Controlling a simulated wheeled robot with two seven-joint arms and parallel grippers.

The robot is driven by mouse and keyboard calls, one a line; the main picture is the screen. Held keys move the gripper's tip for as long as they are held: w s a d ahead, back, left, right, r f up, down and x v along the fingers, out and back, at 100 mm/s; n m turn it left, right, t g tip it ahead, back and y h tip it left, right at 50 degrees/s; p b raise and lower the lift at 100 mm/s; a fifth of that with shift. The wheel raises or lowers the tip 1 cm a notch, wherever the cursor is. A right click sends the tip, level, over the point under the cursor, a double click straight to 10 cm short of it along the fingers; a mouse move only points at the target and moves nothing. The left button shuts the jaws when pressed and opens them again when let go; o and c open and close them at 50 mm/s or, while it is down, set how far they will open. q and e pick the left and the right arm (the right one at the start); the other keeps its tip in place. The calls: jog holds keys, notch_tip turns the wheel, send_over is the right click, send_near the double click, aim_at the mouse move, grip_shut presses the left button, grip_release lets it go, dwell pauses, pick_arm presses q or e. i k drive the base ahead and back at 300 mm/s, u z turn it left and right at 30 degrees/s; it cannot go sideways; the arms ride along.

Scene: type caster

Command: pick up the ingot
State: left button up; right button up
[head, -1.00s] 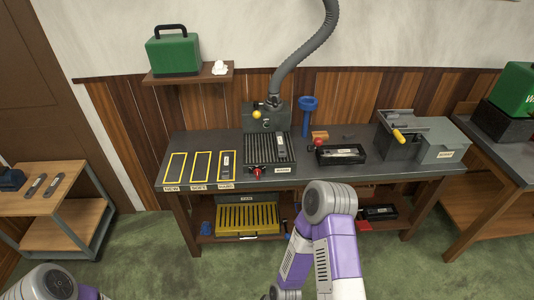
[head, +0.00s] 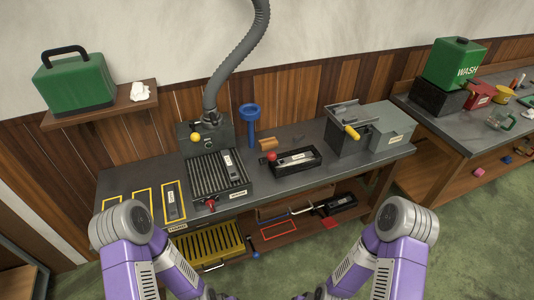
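No thing in the head view is clearly readable as the ingot. A small orange-brown block (head: 267,144) lies at the back of the workbench (head: 290,187), right of a blue funnel-topped stand (head: 250,120); I cannot tell whether it is the ingot. A dark tray with a light labelled insert (head: 296,160) sits in front of it. A ribbed dark plate (head: 219,178) holds a grey labelled bar (head: 231,164). Another grey bar (head: 172,204) lies in a yellow outline at the left. Both my arms rise at the bottom; neither gripper's fingers show.
A grey machine with a yellow handle (head: 350,131) stands at the bench's right end. A hose (head: 238,50) hangs over the bench. A yellow slotted bin (head: 208,245) is below. A side table at right carries a green WASH can (head: 455,64). Green carpet is clear at lower right.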

aim_at(233, 175)
jog(key=z, duration=0.1)
jog(key=i, duration=0.85)
jog(key=u, duration=0.25)
